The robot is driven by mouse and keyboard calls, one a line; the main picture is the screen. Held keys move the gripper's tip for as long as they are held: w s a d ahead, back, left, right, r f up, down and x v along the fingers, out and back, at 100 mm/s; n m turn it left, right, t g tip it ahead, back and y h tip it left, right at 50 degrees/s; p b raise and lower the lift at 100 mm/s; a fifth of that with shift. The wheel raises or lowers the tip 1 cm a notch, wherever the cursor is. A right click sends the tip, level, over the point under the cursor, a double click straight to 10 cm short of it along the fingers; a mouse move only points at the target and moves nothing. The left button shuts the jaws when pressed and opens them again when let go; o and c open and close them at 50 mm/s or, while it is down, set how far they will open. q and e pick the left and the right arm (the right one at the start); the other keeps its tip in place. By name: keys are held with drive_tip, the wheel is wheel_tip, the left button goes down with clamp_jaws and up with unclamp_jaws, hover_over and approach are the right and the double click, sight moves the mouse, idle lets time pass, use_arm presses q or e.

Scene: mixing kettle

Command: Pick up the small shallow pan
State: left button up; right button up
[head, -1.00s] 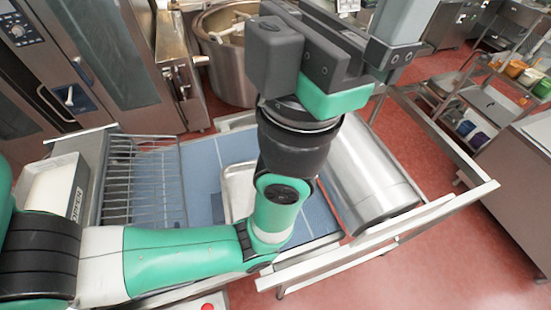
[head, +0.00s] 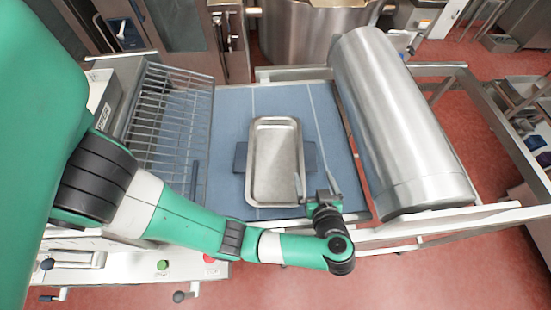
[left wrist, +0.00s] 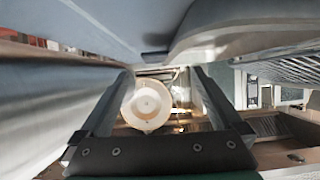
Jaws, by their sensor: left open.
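The small shallow pan (head: 275,165) is a grey metal rectangle with rounded corners and a raised rim. It lies flat and empty on the blue work surface in the head view. My left gripper (head: 315,184) is open at the pan's near right corner, with one finger close to the rim and the other to the right of it. I cannot tell whether a finger touches the pan. In the left wrist view, my left gripper (left wrist: 160,78) shows two spread fingers with nothing between them nearby. My right gripper is not in view.
A wire rack (head: 172,125) stands left of the blue surface (head: 230,110). A large steel cylinder (head: 395,120) lies along the right side. A big steel kettle (head: 305,35) stands behind.

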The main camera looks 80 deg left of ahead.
sight(308, 159)
use_arm(q)
drive_tip(key=x, duration=1.1)
drive_tip(key=shift+w+a+b, duration=0.1)
drive_tip(key=shift+a+b, duration=0.25)
drive_tip(key=shift+r, duration=0.1)
clamp_jaws()
